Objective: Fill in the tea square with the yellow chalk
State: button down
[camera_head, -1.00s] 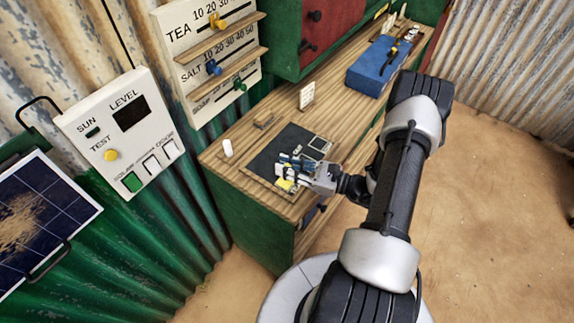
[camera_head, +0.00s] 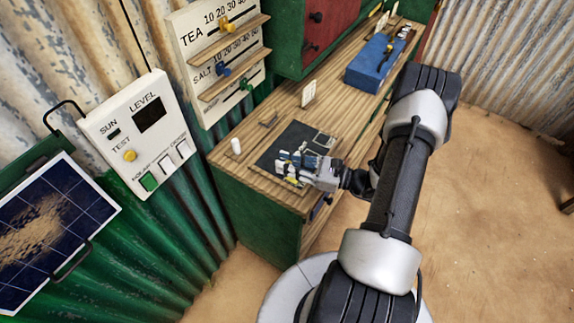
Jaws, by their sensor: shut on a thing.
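My gripper (camera_head: 285,165) is low over the slate's near part, shut on the yellow chalk, which is mostly hidden by the fingers. A small yellow patch (camera_head: 290,180) shows beside the fingertips. The fingers cover the squares beneath, so I cannot read which is the tea square or how filled it is. I cannot tell whether the chalk touches the slate.
A small card (camera_head: 309,93) and a blue box (camera_head: 362,75) stand farther along the counter (camera_head: 340,105). The TEA and SALT slider board (camera_head: 190,32) hangs on the wall.

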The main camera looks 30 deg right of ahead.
jog(key=shift+r+p, duration=1.1)
jog(key=shift+r, duration=0.8)
